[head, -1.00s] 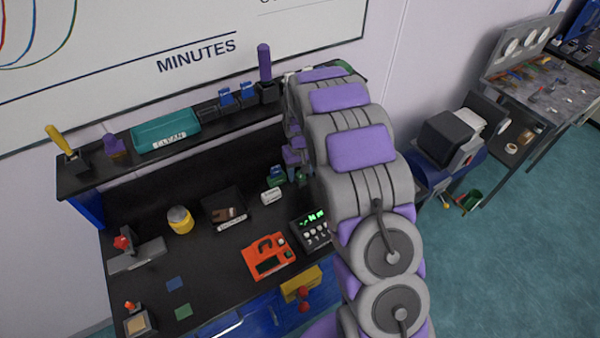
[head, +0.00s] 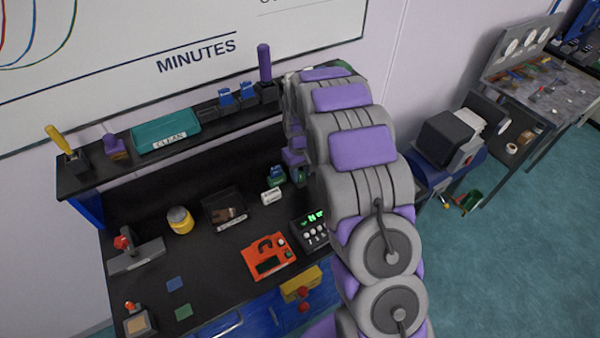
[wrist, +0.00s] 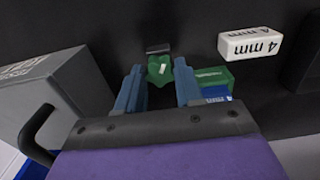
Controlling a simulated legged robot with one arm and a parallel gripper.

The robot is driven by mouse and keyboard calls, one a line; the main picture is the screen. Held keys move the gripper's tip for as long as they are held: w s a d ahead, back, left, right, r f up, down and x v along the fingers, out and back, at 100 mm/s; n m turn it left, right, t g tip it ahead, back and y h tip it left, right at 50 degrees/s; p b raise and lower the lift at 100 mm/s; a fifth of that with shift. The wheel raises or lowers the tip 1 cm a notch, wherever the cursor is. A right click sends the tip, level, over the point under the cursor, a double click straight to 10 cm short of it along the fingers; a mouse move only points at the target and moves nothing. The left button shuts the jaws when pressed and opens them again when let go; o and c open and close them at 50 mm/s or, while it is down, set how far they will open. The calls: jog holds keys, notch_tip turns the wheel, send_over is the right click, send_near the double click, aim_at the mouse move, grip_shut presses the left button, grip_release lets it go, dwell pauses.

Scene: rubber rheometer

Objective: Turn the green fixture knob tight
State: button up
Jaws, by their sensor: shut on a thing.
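The green fixture knob (wrist: 160,71) shows in the wrist view, between the tips of my gripper's two blue fingers. It has a small white mark on it. My gripper (wrist: 159,68) is shut on the knob, one finger on each side. In the head view my arm hides most of the gripper, and only the purple wrist part shows clearly. A green piece (head: 300,175) shows just below it there. A green block (wrist: 212,80) with a blue "4 mm" part stands just right of the right finger in the wrist view.
A white "4 mm" block (wrist: 250,43) lies near the knob. A grey box with a black handle (wrist: 62,105) stands close on the left in the wrist view. On the black bench are an orange device (head: 268,256), a display unit (head: 312,232) and a yellow container (head: 179,220).

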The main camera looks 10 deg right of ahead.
jog(key=m, duration=0.4)
jog(key=shift+m, duration=0.3)
jog(key=m, duration=0.4)
jog(key=shift+p, duration=0.3)
jog(key=shift+m, duration=0.3)
jog(key=m, duration=0.4)
jog(key=shift+m, duration=0.3)
